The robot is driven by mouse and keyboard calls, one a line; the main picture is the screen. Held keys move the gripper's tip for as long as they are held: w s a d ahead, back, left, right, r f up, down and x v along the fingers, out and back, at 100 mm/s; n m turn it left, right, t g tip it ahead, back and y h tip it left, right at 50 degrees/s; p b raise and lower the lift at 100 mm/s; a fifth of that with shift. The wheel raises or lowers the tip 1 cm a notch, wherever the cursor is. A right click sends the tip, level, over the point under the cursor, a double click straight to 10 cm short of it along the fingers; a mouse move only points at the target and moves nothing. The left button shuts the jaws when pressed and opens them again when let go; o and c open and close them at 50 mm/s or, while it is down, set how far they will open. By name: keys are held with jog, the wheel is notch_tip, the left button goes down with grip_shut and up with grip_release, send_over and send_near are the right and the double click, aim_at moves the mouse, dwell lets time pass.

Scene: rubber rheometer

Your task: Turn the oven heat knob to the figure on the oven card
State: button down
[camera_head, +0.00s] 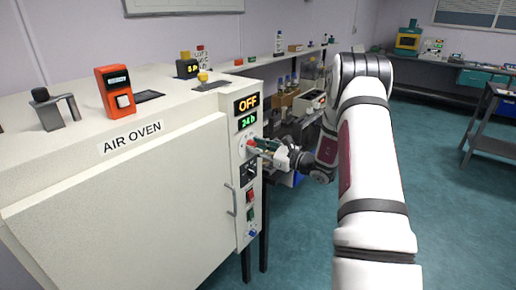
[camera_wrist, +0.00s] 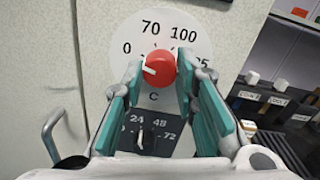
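The red heat knob (camera_wrist: 160,67) sits on a round white dial (camera_wrist: 152,28) marked 0, 70, 100 and a partly hidden figure. Its white mark points left, toward 0. My gripper (camera_wrist: 160,62) has its teal-padded fingers either side of the knob, with a small gap showing, so it looks open. In the head view my gripper (camera_head: 262,148) is at the front panel of the air oven (camera_head: 150,170). The display (camera_head: 246,103) reads OFF, with 24 h (camera_head: 247,121) below. I cannot make out an oven card with a readable figure.
A timer knob (camera_wrist: 140,140) marked 24, 48, 72 lies just below the heat dial, behind my fingers. A door handle (camera_head: 232,198) and a green switch (camera_head: 251,214) are nearby. An orange device (camera_head: 115,90) stands on the oven top. Open floor lies to the right.

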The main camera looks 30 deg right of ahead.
jog(key=shift+m, duration=0.4)
jog(key=m, duration=0.3)
jog(key=shift+m+b, duration=0.4)
jog(key=m, duration=0.5)
jog(key=shift+m+t+p, duration=0.3)
jog(key=m+p, duration=0.1)
jog(key=m, duration=0.4)
jog(key=shift+m+h, duration=0.3)
jog(key=m+p, duration=0.1)
jog(key=m, duration=0.3)
jog(key=shift+f, duration=0.1)
jog(key=shift+m, duration=0.4)
jog(key=c, duration=1.3)
grip_release()
